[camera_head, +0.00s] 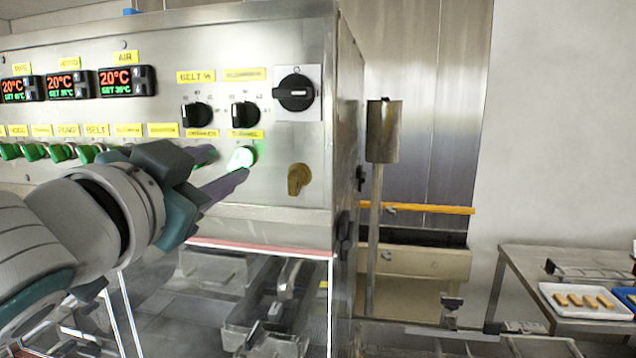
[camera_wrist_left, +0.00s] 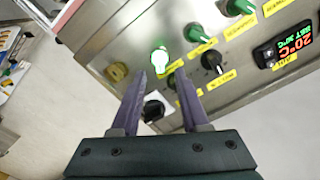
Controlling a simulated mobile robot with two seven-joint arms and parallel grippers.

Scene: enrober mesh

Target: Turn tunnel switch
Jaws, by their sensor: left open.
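The tunnel switch (camera_head: 242,157) is a green knob, brightly lit, under the yellow label "TUNNEL" (camera_head: 244,134) on the steel control panel. It also shows glowing green in the left wrist view (camera_wrist_left: 160,58). My left gripper (camera_head: 222,168) is open, its two purple fingers pointing at the panel just left of and around the height of the lit switch. In the left wrist view the open fingers (camera_wrist_left: 165,88) reach toward the panel, with the lit switch near their tips. I cannot tell if they touch it. My right gripper is not in view.
A black rotary switch (camera_head: 296,92) and a brass-coloured knob (camera_head: 299,179) sit right of the lit switch. Black dials (camera_head: 196,115) sit above it and several green switches (camera_head: 59,152) to its left. A table with a white tray (camera_head: 588,301) stands at right.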

